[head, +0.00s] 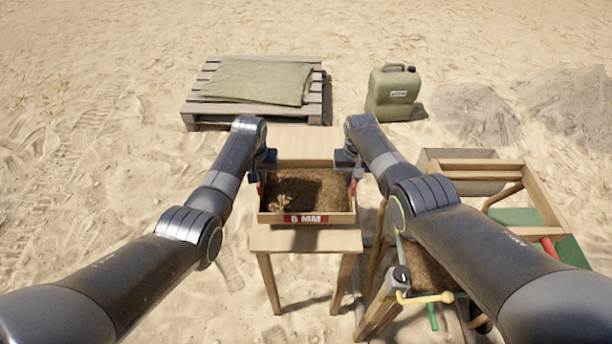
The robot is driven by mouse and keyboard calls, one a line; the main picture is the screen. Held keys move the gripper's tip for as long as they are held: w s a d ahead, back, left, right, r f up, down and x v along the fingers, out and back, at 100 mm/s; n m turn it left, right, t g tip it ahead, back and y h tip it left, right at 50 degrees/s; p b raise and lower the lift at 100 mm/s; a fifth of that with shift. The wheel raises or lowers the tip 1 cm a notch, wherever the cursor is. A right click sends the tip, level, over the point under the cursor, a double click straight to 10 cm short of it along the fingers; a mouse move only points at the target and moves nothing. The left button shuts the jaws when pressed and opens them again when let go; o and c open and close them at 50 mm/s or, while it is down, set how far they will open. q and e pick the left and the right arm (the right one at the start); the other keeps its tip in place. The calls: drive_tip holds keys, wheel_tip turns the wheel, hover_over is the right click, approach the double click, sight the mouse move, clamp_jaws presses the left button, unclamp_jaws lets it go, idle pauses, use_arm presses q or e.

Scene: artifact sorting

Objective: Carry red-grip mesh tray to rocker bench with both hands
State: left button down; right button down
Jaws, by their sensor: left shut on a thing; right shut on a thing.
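The mesh tray (307,218) is a wooden-walled box with a red "8 MM" label on its front and brown soil inside. It is over a small wooden table (304,240); I cannot tell whether it touches the top. My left gripper (262,184) is shut on the tray's red grip at its left side. My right gripper (351,182) is shut on the red grip at its right side. The fingers largely hide both grips. A wooden frame bench (540,196), which looks like the rocker bench, stands at the right, partly hidden by my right arm.
A pallet (200,109) with a folded green tarp (258,80) lies at the back left. A green jerrycan (391,93) stands behind on the sand. A yellow-handled tool (430,298) is at the bench's near end. Sand at the left is clear.

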use_arm(q)
drive_tip(key=shift+s+d+r, duration=0.1)
drive_tip(key=shift+r, duration=0.05)
use_arm(e)
drive_tip(key=shift+s+d+r, duration=0.1)
drive_tip(key=shift+d, duration=0.15)
